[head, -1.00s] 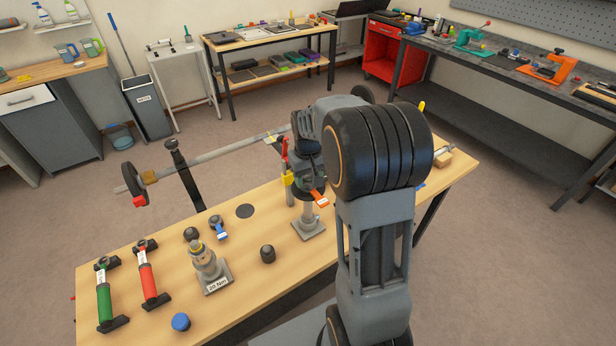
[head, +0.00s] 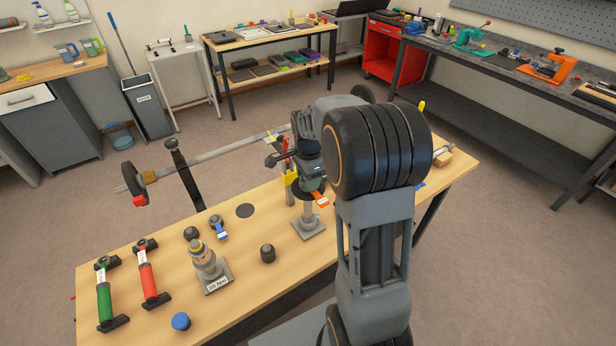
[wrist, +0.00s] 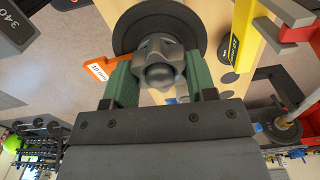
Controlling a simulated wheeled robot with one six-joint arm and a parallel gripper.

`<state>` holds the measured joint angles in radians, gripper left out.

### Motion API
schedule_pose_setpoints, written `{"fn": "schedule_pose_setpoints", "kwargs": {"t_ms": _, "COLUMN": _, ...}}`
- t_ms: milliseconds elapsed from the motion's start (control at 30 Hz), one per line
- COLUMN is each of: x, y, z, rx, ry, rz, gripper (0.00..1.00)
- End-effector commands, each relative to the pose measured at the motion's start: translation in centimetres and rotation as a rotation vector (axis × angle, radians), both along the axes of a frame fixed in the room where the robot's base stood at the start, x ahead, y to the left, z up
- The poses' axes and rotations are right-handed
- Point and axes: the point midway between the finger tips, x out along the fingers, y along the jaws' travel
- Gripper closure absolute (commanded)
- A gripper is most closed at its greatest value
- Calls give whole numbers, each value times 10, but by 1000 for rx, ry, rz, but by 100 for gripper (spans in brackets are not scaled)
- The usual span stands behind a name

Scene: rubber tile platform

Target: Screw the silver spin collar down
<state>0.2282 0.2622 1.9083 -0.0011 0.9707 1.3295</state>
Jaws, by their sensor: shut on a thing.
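The silver spin collar (wrist: 160,62) sits between my gripper's green fingers in the wrist view, with a rounded post end in its middle. My gripper (wrist: 160,78) is shut on the collar from both sides. A black disc plate (wrist: 150,12) lies directly beyond the collar. In the head view my gripper (head: 311,176) points down over the upright post of a grey stand (head: 309,228) on the wooden bench. My arm and gripper hide the collar there. The post looks upright.
An orange tag (head: 321,199) and a yellow-and-red item (head: 289,177) are close beside the gripper. A 20 Nm stand (head: 213,275), a black knob (head: 267,254) and red and green handles (head: 148,272) occupy the bench's left part.

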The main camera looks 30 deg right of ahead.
Motion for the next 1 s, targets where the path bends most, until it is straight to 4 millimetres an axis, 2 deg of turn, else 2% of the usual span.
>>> {"fn": "schedule_pose_setpoints", "kwargs": {"t_ms": 67, "x": 0, "y": 0, "z": 0, "rx": 0, "ry": -1, "rz": 1, "gripper": 43}}
{"fn": "schedule_pose_setpoints", "kwargs": {"t_ms": 300, "x": 0, "y": 0, "z": 0, "rx": 0, "ry": 0, "rz": 2, "gripper": 20}}
{"fn": "schedule_pose_setpoints", "kwargs": {"t_ms": 633, "x": 0, "y": 0, "z": 4, "rx": 0, "ry": 0, "rz": 3, "gripper": 19}}
{"fn": "schedule_pose_setpoints", "kwargs": {"t_ms": 767, "x": 1, "y": 0, "z": 21, "rx": -1, "ry": -5, "rz": 3, "gripper": 19}}
{"fn": "schedule_pose_setpoints", "kwargs": {"t_ms": 1000, "x": 1, "y": 0, "z": 70, "rx": -1, "ry": -5, "rz": 3, "gripper": 19}}
